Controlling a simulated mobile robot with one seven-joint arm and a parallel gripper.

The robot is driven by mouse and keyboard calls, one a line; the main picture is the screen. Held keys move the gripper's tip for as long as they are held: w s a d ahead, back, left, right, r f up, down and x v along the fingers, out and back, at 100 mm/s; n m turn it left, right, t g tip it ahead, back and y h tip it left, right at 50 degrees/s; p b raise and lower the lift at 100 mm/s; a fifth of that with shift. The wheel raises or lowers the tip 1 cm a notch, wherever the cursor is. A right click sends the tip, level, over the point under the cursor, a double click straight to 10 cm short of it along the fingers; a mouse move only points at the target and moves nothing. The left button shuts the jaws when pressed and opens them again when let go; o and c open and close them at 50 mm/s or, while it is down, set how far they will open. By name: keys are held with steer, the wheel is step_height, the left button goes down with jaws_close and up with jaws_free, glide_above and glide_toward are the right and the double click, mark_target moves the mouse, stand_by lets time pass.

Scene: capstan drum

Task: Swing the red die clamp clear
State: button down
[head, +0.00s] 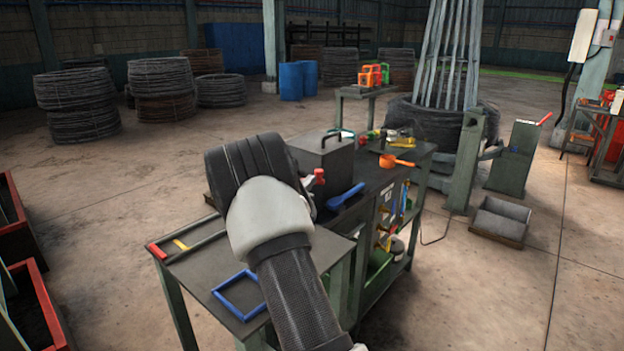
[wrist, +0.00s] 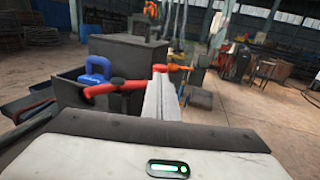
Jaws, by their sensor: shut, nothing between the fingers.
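The red die clamp (wrist: 115,86) shows in the wrist view as a bar with a bent end, just left of my gripper (wrist: 162,82). A red end (wrist: 159,68) shows just beyond the fingertips. My gripper's pale fingers are together and empty. I cannot tell whether they touch the clamp. In the head view my own arm hides the gripper and most of the clamp; a small red part (head: 318,177) shows right of my wrist.
A dark grey box (head: 328,158) with a handle stands on the bench beyond my arm. A blue tool (head: 346,196) and an orange-handled tool (head: 396,161) lie to its right. A blue frame (head: 238,296) lies on the nearer table.

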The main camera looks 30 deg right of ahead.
mark_target(318, 174)
steer(key=shift+x, duration=1.35)
steer(key=shift+w+d+f+b, duration=0.1)
steer(key=shift+d+f+b, duration=0.25)
steer(key=shift+b, duration=0.7)
steer(key=shift+w+d+r, duration=0.15)
steer(key=shift+d+r, duration=0.05)
steer(key=shift+d, duration=0.1)
steer(key=shift+r, duration=0.2)
